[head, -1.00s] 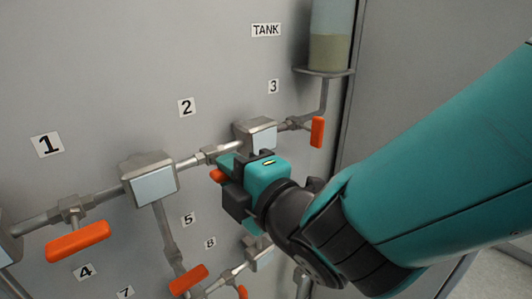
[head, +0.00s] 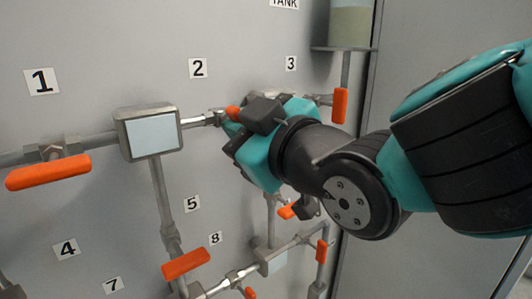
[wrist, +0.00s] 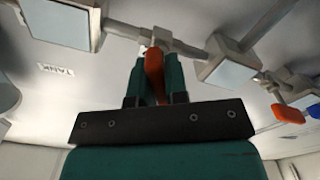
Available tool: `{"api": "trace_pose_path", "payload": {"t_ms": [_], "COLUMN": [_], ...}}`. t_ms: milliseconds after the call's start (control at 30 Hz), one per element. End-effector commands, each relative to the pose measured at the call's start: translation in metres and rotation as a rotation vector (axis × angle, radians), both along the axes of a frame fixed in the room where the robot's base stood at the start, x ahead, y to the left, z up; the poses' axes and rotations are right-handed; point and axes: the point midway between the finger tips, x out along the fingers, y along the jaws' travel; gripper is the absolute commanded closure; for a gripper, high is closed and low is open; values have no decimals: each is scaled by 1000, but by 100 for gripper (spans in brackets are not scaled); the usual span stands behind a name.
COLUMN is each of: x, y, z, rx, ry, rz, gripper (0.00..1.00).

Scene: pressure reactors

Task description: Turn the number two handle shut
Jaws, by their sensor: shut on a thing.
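The number two handle (head: 233,112) is orange and sits on the pipe valve below the label 2 (head: 198,68). In the head view only a small part of it shows, at my gripper's fingertips. In the wrist view the handle (wrist: 155,75) lies between my gripper's two teal fingers (wrist: 155,82). My gripper (head: 233,130) is shut on it, and reaches in from the right. Much of the handle and its joint is hidden behind the gripper in the head view.
A grey box with a pale face (head: 150,134) stands left of the valve. Orange handles sit by label 1 (head: 48,173), label 3 (head: 340,105) and below label 5 (head: 186,264). The tank (head: 350,25) is at upper right. Pipes run close below my gripper.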

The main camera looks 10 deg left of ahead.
Motion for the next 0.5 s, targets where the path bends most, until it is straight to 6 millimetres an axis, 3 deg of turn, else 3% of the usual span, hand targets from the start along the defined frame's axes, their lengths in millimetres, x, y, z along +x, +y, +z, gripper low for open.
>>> {"api": "trace_pose_path", "payload": {"t_ms": [500], "x": [1], "y": [-1], "z": [-1], "rx": [263], "ry": [327], "rz": [-1], "gripper": [100]}}
